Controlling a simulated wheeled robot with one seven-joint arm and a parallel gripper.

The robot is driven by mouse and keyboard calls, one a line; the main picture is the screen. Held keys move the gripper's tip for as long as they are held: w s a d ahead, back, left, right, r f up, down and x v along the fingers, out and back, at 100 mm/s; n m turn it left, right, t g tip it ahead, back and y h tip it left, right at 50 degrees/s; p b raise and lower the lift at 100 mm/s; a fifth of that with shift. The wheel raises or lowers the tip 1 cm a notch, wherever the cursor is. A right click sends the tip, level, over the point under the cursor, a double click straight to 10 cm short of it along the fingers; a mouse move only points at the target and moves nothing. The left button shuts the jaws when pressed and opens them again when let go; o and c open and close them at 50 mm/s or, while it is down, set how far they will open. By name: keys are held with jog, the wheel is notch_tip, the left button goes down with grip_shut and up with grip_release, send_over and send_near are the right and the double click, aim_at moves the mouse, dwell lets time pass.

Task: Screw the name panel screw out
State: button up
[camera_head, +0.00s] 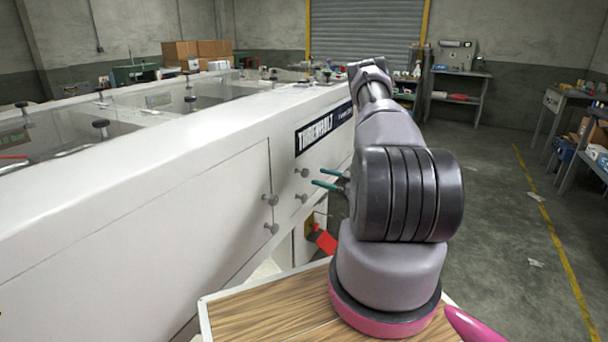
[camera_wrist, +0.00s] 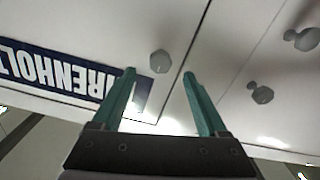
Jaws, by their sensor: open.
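The dark blue name panel (camera_head: 323,128) with white lettering is on the side of the long white machine; it shows upside down in the wrist view (camera_wrist: 60,80). Grey round-headed screws stick out below it, an upper one (camera_head: 302,172) and a lower one (camera_head: 301,198). In the wrist view one grey screw (camera_wrist: 160,62) stands close to the panel's end, ahead of and between my fingertips. My gripper (camera_head: 318,177) is open, its green fingers pointing at the machine side; it also shows in the wrist view (camera_wrist: 158,73). Nothing is seen between the fingers' tips touching them.
A red handle-like part (camera_head: 322,238) hangs below my gripper. The white machine (camera_head: 130,240) fills the left.

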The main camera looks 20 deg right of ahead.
aim_at(308, 173)
jog(key=x, duration=0.8)
jog(key=shift+c, duration=0.3)
grip_shut()
